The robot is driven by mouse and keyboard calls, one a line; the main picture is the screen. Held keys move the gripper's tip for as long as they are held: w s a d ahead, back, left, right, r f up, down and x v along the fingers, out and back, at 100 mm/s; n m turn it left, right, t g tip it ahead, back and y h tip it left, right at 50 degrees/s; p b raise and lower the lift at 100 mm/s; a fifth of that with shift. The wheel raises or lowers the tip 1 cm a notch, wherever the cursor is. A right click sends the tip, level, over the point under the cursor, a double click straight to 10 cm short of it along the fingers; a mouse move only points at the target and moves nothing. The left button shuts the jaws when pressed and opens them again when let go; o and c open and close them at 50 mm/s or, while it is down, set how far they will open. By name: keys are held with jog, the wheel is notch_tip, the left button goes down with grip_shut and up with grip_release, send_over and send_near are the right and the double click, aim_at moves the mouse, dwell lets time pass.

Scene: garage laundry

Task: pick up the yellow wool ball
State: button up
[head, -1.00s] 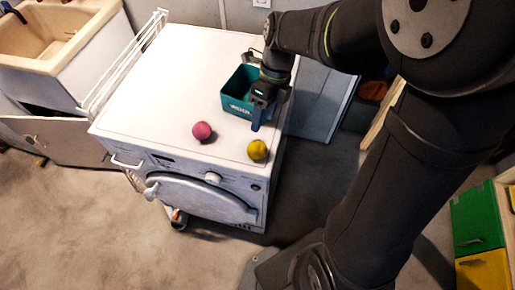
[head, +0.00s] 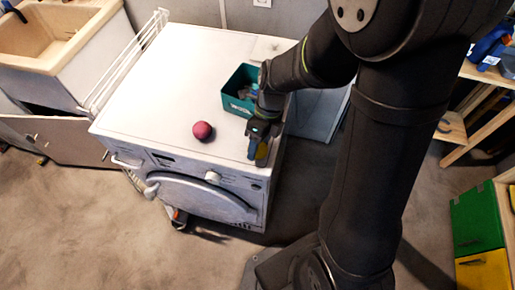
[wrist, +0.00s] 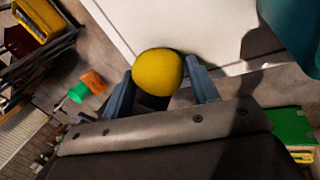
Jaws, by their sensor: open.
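The yellow wool ball (wrist: 158,72) sits near the front right corner of the white machine's top. In the wrist view it lies between the two blue fingers of my gripper (wrist: 161,88), which is open around it. In the head view my gripper (head: 257,152) is low over that corner and hides most of the yellow ball (head: 262,152). I cannot tell whether the fingers touch the ball.
A red-pink ball (head: 202,131) lies to the left on the white machine (head: 165,75). A teal bin (head: 236,104) with things in it stands just behind my gripper; it also shows in the wrist view (wrist: 296,25). The machine's front edge is close to the yellow ball.

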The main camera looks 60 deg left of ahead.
jog(key=c, duration=0.7)
jog(key=shift+c, duration=0.2)
jog(key=shift+r, duration=0.2)
